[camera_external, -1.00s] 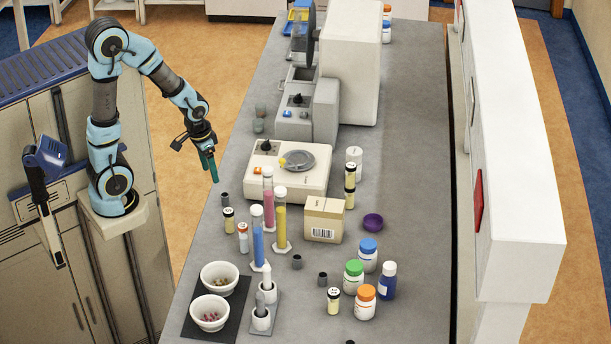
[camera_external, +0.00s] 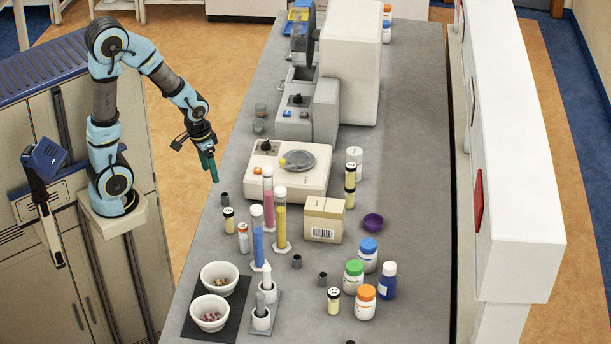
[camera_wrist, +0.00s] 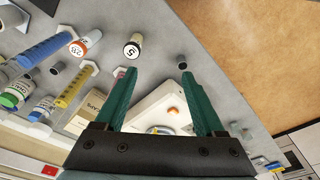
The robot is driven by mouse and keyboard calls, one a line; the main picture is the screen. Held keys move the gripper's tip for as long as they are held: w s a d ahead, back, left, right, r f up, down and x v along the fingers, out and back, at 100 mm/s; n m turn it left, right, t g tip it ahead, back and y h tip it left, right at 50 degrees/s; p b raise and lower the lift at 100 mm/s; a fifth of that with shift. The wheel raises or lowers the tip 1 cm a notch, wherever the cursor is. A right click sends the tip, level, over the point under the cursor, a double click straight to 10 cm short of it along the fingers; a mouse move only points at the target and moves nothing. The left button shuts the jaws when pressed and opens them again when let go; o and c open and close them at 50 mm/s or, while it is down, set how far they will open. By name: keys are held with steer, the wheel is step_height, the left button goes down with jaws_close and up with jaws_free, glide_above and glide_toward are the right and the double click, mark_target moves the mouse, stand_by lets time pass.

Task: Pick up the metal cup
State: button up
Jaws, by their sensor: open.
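Several small dark grey metal-looking cups stand on the bench; I cannot tell which one the task means. One cup (camera_external: 225,199) is near the left bench edge, another cup (camera_external: 297,261) is in front of the box, and a third cup (camera_external: 323,278) is to its right. My gripper (camera_external: 213,181) hangs over the left bench edge, fingers down, apart from everything. In the wrist view my gripper (camera_wrist: 158,74) has its green fingers spread and empty. A dark cup (camera_wrist: 182,62) appears just beyond the right fingertip, and another cup (camera_wrist: 57,68) is farther left.
Close by stand a vial (camera_external: 229,222), tall coloured tubes (camera_external: 281,215), a white balance (camera_external: 318,184) and a carton (camera_external: 322,222). Two white bowls (camera_external: 219,267) sit on a dark mat, with capped bottles (camera_external: 354,277) to the right. The bench's right strip is mostly clear.

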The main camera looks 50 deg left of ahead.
steer(key=shift+c, duration=0.6)
